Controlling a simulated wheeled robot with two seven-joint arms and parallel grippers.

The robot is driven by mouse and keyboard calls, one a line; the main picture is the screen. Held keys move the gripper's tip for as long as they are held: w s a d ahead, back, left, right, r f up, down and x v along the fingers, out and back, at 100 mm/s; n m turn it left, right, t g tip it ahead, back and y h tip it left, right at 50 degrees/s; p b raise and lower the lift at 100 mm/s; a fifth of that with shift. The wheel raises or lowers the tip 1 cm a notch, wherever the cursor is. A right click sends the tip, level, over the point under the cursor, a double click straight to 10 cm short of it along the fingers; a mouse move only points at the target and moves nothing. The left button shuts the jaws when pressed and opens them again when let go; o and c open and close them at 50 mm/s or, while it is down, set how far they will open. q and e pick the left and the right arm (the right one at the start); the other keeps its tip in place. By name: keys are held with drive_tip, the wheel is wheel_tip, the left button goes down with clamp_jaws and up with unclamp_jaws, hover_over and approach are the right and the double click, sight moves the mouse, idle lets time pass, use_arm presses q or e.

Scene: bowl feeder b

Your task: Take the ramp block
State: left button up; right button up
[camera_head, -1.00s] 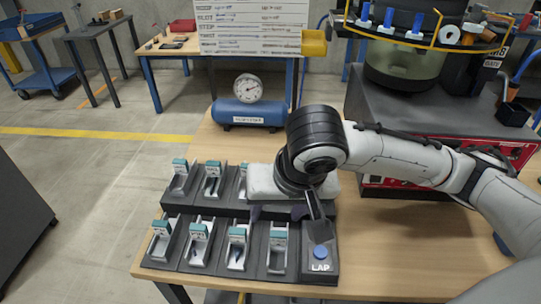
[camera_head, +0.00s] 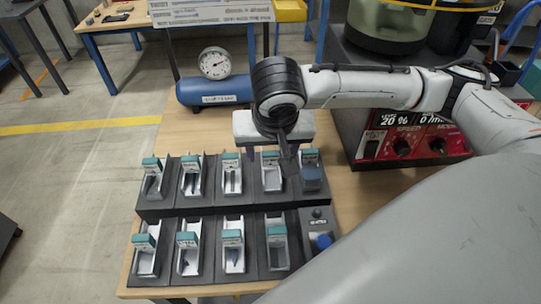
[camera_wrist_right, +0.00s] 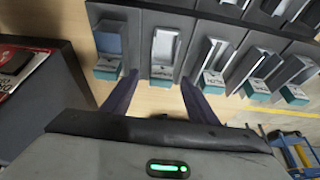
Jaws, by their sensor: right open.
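A dark two-tier rack (camera_head: 180,212) on the wooden bench holds several pale, trough-shaped blocks with teal labels. I cannot read which label names the ramp block. My right gripper (camera_head: 288,155) is open over the right end of the back row, beside the block (camera_head: 271,177) fourth from the left. In the right wrist view my open fingers (camera_wrist_right: 158,92) are empty, and a white trough block (camera_wrist_right: 164,47) with a teal label lies ahead between them. Another block (camera_wrist_right: 108,43) is to its left. My left gripper is not in view.
A blue tank with a gauge (camera_head: 214,90) stands behind the rack. A red control panel (camera_head: 410,142) is at the right. A blue button (camera_head: 322,241) sits at the rack's front right. Bare bench (camera_head: 350,200) shows right of the rack.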

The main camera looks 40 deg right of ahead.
drive_tip(key=shift+x, duration=0.85)
drive_tip(key=shift+w+r, duration=0.1)
drive_tip(key=c, duration=1.3)
